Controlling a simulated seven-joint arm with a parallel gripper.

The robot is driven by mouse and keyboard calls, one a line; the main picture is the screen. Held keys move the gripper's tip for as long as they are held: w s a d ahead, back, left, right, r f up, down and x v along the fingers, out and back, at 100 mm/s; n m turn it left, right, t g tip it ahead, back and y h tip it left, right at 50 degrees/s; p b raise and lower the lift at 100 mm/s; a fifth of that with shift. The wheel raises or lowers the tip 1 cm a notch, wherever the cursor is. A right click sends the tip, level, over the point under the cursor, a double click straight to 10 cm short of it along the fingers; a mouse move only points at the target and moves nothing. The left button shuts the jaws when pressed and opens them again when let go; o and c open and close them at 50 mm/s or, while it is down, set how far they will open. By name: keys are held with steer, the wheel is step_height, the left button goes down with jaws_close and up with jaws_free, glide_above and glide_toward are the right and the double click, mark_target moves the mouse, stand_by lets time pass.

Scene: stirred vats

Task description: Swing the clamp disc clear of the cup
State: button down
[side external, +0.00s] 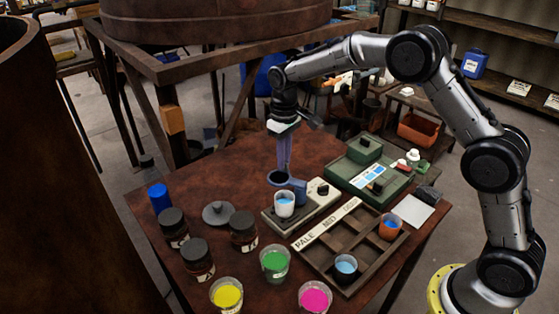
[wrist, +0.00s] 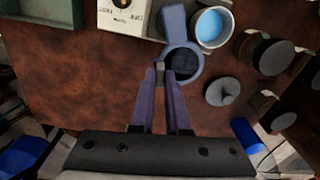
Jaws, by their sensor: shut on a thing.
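The clamp disc (wrist: 199,69) is a blue-grey ring with a dark middle, on a blue arm (wrist: 174,20). It also shows in the side view (side external: 270,178). My gripper (wrist: 160,72) has long purple fingers pointing down, shut on a small tab at the disc's edge; its fingers also show in the side view (side external: 284,166). The cup (wrist: 212,27) holds light blue liquid and stands upright on the pale instrument (side external: 318,208). In the wrist view the disc lies beside the cup, and the cup's open top shows. I cannot tell whether their rims touch.
Dark jars (side external: 197,260), a grey knobbed lid (side external: 217,213) and a blue cylinder (side external: 158,197) stand left of the instrument. Open cups of green (side external: 274,262), yellow (side external: 227,295) and pink (side external: 315,298) stand in front. A compartment tray (side external: 338,252) lies right. Bare tabletop lies behind the instrument.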

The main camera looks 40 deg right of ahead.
steer(key=shift+s+d+r+m, duration=0.1)
steer(key=shift+d+m, duration=0.4)
steer(key=shift+m, duration=0.35)
steer(key=shift+s+d+f+m, duration=0.15)
steer(key=shift+d+m, duration=0.3)
steer(key=shift+m, duration=0.45)
steer(key=shift+s+d+r+m, duration=0.15)
steer(key=shift+d+m, duration=0.35)
steer(key=shift+m, duration=0.35)
steer(key=c, duration=0.9)
jaws_free()
step_height(320, 180, up, 14)
